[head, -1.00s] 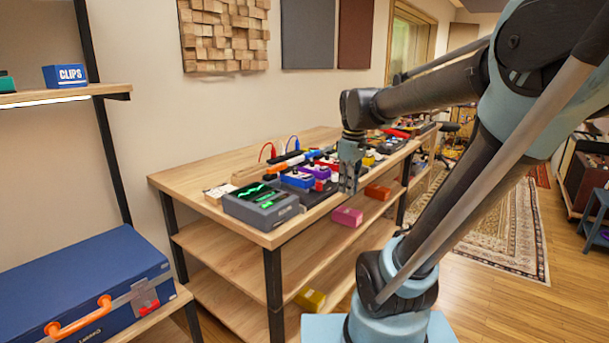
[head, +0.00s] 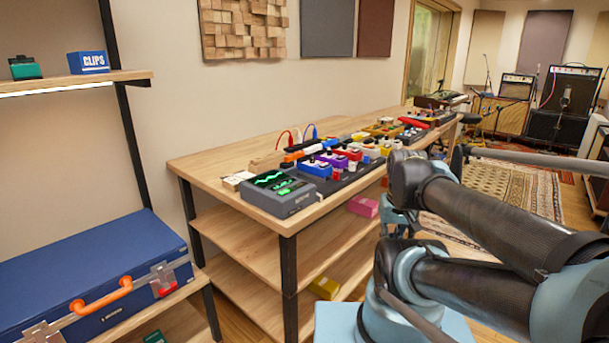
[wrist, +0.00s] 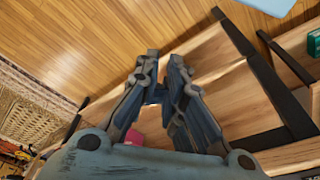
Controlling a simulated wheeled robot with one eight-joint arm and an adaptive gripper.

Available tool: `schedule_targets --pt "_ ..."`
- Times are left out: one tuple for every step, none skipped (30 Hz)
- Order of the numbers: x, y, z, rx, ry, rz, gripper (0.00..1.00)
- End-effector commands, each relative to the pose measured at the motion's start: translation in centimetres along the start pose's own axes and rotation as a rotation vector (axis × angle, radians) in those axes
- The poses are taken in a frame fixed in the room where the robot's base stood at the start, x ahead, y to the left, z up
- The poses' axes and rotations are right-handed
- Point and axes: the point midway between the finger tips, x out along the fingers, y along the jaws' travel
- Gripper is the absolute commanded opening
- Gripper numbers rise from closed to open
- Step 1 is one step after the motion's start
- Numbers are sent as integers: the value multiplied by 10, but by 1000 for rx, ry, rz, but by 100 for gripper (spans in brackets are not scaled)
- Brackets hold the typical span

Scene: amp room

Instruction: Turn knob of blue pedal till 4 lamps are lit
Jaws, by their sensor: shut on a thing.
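A blue pedal (head: 314,168) stands near the left end of a row of coloured pedals on the wooden table. Its knob and any lamps are too small to make out. My gripper (wrist: 165,58) is away from the pedals, beyond the table's front edge, with bare floor and shelf behind it in the wrist view. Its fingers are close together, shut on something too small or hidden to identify. In the head view my gripper (head: 400,223) hangs at the front of the table, partly covered by my arm.
A grey box (head: 278,194) with green glowing traces sits at the table's near corner. A purple pedal (head: 334,159) stands beside the blue one. A pink box (head: 363,205) and a yellow box (head: 324,287) lie on lower shelves. A blue case (head: 95,270) is at left.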

Motion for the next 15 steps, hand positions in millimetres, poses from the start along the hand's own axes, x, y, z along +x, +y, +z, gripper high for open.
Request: schedule_targets --pt "0 0 0 -1 0 0 0" --pt "0 0 0 -1 0 0 0" --pt "0 0 0 -1 0 0 0" --pt "0 0 0 -2 0 0 0" --pt "0 0 0 -2 0 0 0" --pt "0 0 0 -2 0 0 0" --pt "0 0 0 -2 0 0 0" --pt "0 0 0 -2 0 0 0" --pt "0 0 0 -2 0 0 0" --pt "0 0 0 -3 0 0 14" --pt "-1 0 -1 -3 0 0 21" --pt "-2 0 -2 -6 -1 0 30" --pt "-3 -1 -3 -10 -1 -1 36" --pt "-6 -1 -6 -16 -2 -1 37" --pt "-11 -2 -10 -28 -4 -2 37"
